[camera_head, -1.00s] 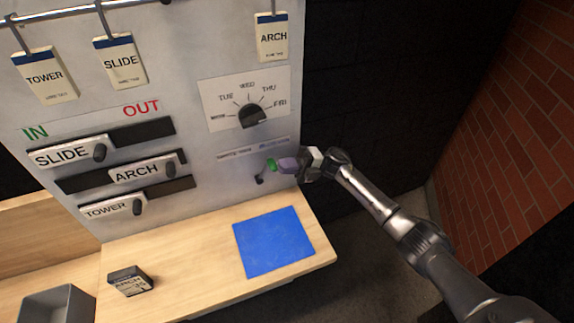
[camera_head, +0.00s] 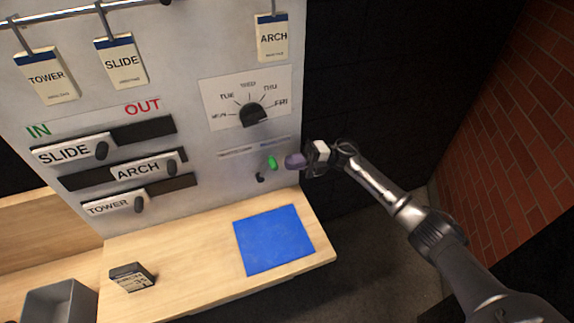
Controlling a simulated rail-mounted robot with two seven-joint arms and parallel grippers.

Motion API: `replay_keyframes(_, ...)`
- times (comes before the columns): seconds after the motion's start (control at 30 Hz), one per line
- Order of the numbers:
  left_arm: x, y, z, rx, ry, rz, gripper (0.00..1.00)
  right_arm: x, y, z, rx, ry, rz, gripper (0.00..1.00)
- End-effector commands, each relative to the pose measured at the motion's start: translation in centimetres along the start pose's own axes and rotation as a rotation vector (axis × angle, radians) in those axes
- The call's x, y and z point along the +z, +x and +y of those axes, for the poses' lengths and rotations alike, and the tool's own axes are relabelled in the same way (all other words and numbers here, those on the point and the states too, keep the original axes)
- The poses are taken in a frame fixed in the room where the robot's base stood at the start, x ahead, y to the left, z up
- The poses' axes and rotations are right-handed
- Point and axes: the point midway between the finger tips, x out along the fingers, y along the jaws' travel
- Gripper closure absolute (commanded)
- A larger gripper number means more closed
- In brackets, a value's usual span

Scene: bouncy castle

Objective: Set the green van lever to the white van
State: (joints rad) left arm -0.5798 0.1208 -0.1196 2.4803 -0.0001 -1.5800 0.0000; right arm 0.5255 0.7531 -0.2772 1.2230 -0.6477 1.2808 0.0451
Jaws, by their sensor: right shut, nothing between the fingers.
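The green lever (camera_head: 272,163) sticks out from the lower right of the grey panel, with its dark base (camera_head: 260,177) just below and left of it. Two small label strips are above the lever, a grey one (camera_head: 238,153) on the left and a bluish one (camera_head: 274,142) on the right; their text is too small to read. My right gripper (camera_head: 294,161) is shut and empty, just right of the lever, with a small gap between its purple fingertips and the green knob. My left gripper is not in view.
A day dial (camera_head: 253,114) is above the lever. Name sliders (camera_head: 75,151) fill the panel's left side, and tags (camera_head: 272,38) hang above.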

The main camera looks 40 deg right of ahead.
Motion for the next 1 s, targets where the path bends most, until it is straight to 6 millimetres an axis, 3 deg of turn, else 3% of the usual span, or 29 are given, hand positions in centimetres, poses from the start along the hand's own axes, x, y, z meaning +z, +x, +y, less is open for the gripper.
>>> replay_keyframes(0.03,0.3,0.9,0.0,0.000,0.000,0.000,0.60,0.1,-0.9,-0.6,-0.002,-0.001,-0.002,1.00)
replay_keyframes(0.3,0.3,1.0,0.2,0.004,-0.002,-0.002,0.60,0.1,-6.2,-0.3,-0.002,0.001,-0.003,1.00)
replay_keyframes(0.5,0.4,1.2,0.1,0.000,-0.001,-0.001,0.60,0.1,-9.1,-0.4,-0.002,0.000,-0.002,1.00)
replay_keyframes(0.7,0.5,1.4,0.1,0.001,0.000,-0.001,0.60,0.1,-10.4,-0.4,0.000,0.001,-0.001,1.00)
replay_keyframes(1.0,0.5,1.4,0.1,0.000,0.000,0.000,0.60,0.1,-10.7,-0.4,0.001,0.002,-0.003,1.00)
